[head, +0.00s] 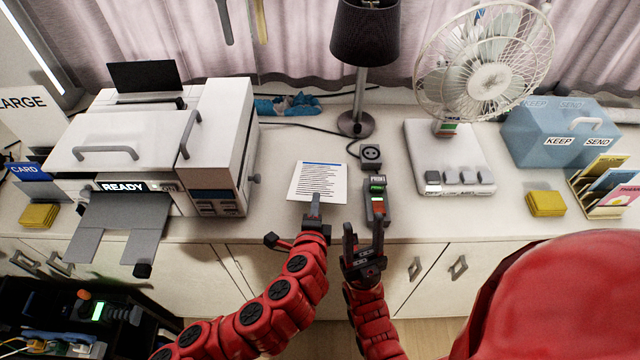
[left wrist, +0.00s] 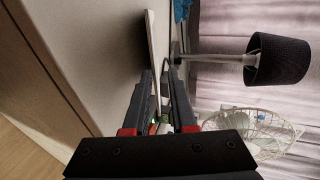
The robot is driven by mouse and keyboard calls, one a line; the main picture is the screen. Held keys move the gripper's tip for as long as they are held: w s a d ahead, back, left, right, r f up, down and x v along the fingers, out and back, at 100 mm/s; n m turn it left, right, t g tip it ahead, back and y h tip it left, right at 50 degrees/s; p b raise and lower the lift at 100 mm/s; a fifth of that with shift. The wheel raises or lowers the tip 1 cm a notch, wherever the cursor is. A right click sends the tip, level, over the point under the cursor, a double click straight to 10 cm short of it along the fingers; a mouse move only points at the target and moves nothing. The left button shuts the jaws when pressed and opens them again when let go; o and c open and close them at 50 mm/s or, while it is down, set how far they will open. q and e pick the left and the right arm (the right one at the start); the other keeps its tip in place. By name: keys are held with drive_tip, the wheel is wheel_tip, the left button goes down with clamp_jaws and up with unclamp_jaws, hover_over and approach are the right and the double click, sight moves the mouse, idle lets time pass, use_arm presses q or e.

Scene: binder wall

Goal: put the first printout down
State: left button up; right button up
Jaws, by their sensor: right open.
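The printout (head: 318,181), a white sheet with dark text lines and a blue heading, is at the counter's middle, apparently flat on or just above the surface. My left gripper (head: 314,203) is at its near edge. In the left wrist view the fingers of my left gripper (left wrist: 160,78) stand apart, with the sheet's thin edge (left wrist: 151,38) by the lower fingertip. I cannot tell whether they touch. My right gripper (head: 363,232) is open and empty, in front of the counter edge, below a small device labelled PRINT (head: 376,198).
A white printer (head: 140,140) marked READY stands left. A black lamp (head: 362,60), a fan (head: 485,75) on a white base and a blue KEEP/SEND box (head: 550,135) stand behind and right. A socket (head: 371,155) sits beside the printout. Bare counter lies between printer and printout.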

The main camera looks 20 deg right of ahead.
use_arm(q)
drive_tip(key=v, duration=0.4)
drive_tip(key=shift+s, duration=0.15)
